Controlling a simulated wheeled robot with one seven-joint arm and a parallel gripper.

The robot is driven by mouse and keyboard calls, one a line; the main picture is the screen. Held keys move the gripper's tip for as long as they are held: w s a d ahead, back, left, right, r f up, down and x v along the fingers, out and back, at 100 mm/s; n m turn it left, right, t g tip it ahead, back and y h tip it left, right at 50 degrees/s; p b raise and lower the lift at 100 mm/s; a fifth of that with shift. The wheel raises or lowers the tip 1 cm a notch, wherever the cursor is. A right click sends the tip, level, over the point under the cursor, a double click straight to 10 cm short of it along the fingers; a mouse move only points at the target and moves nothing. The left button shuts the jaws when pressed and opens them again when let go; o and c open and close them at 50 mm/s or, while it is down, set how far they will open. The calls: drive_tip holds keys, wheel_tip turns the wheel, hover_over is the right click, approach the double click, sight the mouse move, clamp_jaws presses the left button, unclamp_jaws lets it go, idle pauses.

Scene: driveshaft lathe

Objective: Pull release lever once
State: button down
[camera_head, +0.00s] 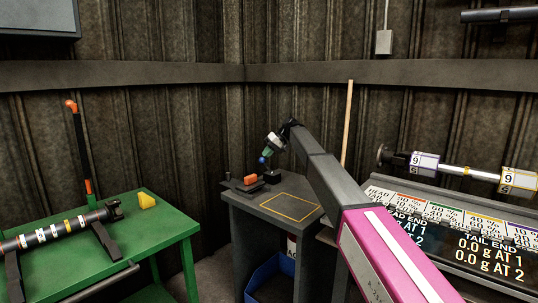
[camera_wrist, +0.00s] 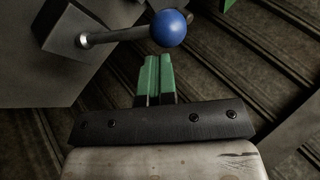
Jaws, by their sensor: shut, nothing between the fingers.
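The lever is a short metal rod with a blue ball knob (camera_wrist: 168,28), coming out of a dark grey housing (camera_wrist: 75,55) at the upper left of the wrist view. The blue knob (camera_head: 262,160) is small in the head view, above the grey stand's top. My gripper (camera_wrist: 159,60) has its two green fingers pressed together and empty. In the wrist view the fingertips point toward the knob and appear just short of it; whether they touch cannot be told. In the head view my gripper (camera_head: 268,149) is bent down over the back of the stand, beside the knob.
A blue bin (camera_head: 268,280) is below. A green table (camera_head: 150,238) with a dark shaft (camera_head: 60,230) is at left. A machine with a sign panel (camera_head: 450,235) is at right.

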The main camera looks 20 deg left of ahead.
drive_tip(key=shift+s+a+f, duration=0.2)
drive_tip(key=shift+s, duration=0.2)
drive_tip(key=shift+s+a+f, duration=0.15)
drive_tip(key=shift+s, duration=0.25)
idle(1.1)
idle(0.5)
drive_tip(key=w+d+r, duration=0.2)
drive_tip(key=w, duration=0.4)
drive_tip(key=shift+d+r, duration=0.25)
drive_tip(key=shift+d, duration=0.05)
idle(0.7)
drive_tip(key=shift+w, duration=0.2)
drive_tip(key=shift+w+d+r, duration=0.3)
drive_tip(key=shift+w, duration=0.4)
drive_tip(key=shift+w+d+r, duration=0.3)
drive_tip(key=shift+w, duration=0.35)
drive_tip(key=shift+w+d+r, duration=0.3)
drive_tip(key=shift+w, duration=0.4)
